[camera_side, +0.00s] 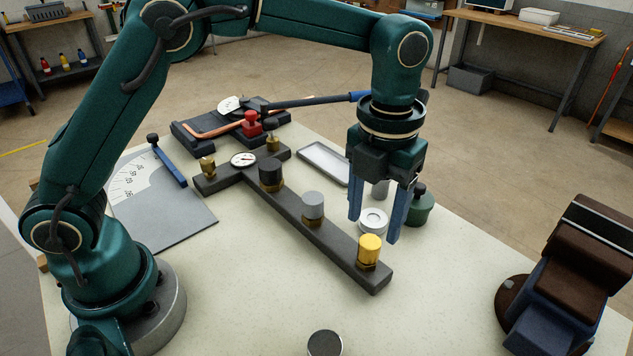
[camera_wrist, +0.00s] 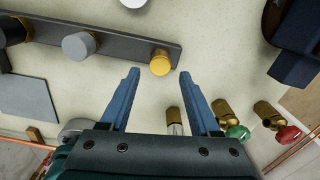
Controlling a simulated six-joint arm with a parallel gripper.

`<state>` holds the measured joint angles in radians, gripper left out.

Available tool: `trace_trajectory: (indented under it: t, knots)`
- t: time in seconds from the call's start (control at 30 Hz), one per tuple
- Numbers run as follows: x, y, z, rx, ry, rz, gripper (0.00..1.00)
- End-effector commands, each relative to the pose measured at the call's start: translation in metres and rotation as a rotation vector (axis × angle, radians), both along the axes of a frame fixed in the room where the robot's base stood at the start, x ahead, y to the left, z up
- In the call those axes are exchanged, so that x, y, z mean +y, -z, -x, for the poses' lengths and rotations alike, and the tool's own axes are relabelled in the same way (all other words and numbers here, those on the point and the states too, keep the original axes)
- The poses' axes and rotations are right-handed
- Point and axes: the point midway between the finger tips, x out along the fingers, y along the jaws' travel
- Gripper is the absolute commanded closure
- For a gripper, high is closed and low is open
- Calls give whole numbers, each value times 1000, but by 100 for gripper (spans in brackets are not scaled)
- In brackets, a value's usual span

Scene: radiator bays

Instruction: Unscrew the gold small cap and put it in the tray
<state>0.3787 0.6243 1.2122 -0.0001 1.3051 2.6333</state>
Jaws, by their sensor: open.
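The gold small cap (camera_side: 369,248) sits on a brass fitting at the near right end of a dark bar (camera_side: 340,242). It also shows in the wrist view (camera_wrist: 160,63), just beyond the fingertips and roughly between them in the picture. My gripper (camera_side: 374,228) is open and empty, its blue fingers pointing down close to the cap. It also shows in the wrist view (camera_wrist: 158,73). The fingers are not around the cap. The exact height gap is hard to tell. The grey tray (camera_side: 325,163) lies behind the bar, left of my gripper, and looks empty.
A grey cap (camera_side: 313,205) and a black cap (camera_side: 270,172) stand on the same bar. A dark device (camera_side: 568,272) stands at right. The table front is mostly clear.

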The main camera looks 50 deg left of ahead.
Motion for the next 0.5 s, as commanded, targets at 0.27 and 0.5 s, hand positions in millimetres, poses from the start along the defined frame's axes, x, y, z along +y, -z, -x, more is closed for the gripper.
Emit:
trace_trajectory:
  t: [0.27,0.5]
  knots:
    - [0,0,0,0,115,0,37]
    - [0,3,0,2,113,-1,37]
